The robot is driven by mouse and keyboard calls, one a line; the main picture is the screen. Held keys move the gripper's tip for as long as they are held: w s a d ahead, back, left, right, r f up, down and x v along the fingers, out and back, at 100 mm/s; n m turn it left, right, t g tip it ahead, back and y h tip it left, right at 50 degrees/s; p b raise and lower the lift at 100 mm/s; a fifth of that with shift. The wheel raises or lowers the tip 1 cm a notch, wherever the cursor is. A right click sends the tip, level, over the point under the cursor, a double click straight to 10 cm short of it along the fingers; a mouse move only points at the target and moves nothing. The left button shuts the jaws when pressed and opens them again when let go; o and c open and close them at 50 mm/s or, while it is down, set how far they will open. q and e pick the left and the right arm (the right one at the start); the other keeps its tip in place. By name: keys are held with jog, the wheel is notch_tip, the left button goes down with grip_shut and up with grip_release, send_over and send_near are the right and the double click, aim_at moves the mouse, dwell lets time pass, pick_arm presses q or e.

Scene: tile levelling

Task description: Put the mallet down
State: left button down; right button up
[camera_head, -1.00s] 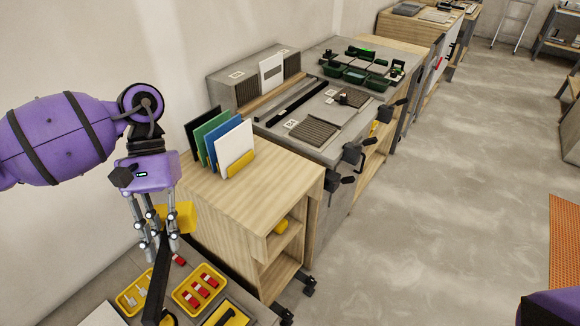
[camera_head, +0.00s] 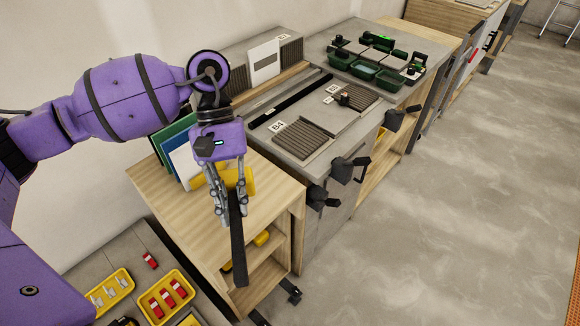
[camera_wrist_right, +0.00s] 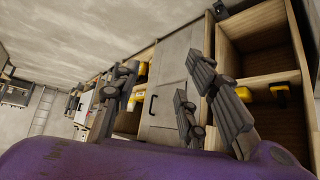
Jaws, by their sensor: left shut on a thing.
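My left gripper (camera_head: 232,218) is shut on the mallet's dark handle and holds it in the air, in front of the wooden cabinet's right side. The mallet (camera_head: 238,262) hangs with its long handle pointing down. Its yellow head (camera_head: 240,181) shows up at the fingers, partly hidden by them. My right gripper (camera_wrist_right: 168,72) shows only in the right wrist view, with its fingers spread apart and nothing between them.
The wooden cabinet (camera_head: 270,192) carries upright coloured boards (camera_head: 180,163). Beyond it is a grey workbench (camera_head: 335,133) with ribbed tiles and green trays. Lower left, yellow bins (camera_head: 168,296) hold small parts. Open floor (camera_head: 450,210) lies to the right.

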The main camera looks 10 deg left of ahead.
pick_arm(q)
jog(key=s+a+n+t+h+b, duration=0.1)
jog(key=s+a+n+t+h, duration=0.2)
jog(key=n, duration=0.4)
jog(key=shift+y, duration=0.6)
jog(key=w+f, duration=0.1)
jog(key=w, duration=0.1)
jog(key=w+d+f, duration=0.1)
jog(key=w, duration=0.2)
jog(key=w+f, duration=0.1)
jog(key=w, duration=0.2)
jog(key=shift+w+d+f, duration=0.15)
jog(key=shift+w, duration=0.05)
jog(key=w+f, duration=0.4)
jog(key=f, duration=0.1)
jog(key=shift+p, duration=0.3)
jog(key=shift+w+f, duration=0.25)
jog(key=shift+f, duration=0.15)
notch_tip(320, 180, down, 3)
jog(key=shift+w+f, duration=0.1)
pick_arm(e)
jog(key=shift+w, duration=0.5)
